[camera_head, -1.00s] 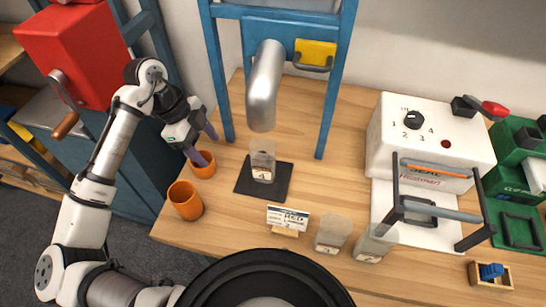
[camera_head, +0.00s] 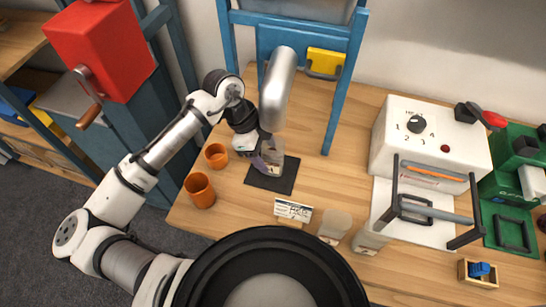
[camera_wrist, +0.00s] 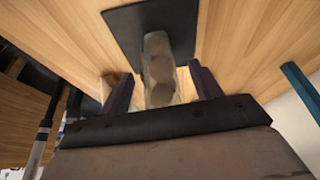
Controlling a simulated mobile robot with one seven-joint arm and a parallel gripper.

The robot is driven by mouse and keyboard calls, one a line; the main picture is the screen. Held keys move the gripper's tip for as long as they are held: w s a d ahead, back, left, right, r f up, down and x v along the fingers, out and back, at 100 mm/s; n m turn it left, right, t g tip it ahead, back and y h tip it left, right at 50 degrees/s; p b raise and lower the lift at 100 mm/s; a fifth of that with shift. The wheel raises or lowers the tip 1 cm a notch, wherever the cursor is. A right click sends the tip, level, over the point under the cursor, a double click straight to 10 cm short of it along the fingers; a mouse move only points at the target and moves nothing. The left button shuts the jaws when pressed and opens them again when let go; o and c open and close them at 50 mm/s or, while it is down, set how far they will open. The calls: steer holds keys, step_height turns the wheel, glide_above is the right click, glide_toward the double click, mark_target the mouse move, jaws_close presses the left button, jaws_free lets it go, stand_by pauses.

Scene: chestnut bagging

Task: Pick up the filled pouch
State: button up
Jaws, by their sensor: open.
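The filled pouch (camera_head: 275,160) is translucent and stands on the black mat (camera_head: 285,180) under the silver spout. In the wrist view the pouch (camera_wrist: 159,72) shows brown contents. My gripper (camera_head: 264,160) is at the pouch. In the wrist view its two purple fingers (camera_wrist: 162,88) are open, one on each side of the pouch, with a gap showing on the right. I cannot tell whether the left finger touches it.
The silver spout (camera_head: 279,85) hangs above, inside a blue frame (camera_head: 338,85). Two orange cups (camera_head: 200,190) stand left of the mat. A label card (camera_head: 293,211) and two other pouches (camera_head: 334,226) stand in front. A white sealer (camera_head: 428,140) is at the right.

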steer(key=shift+f, duration=0.2)
steer(key=c, duration=1.1)
steer(key=shift+d+r, duration=0.15)
steer(key=shift+r, duration=0.1)
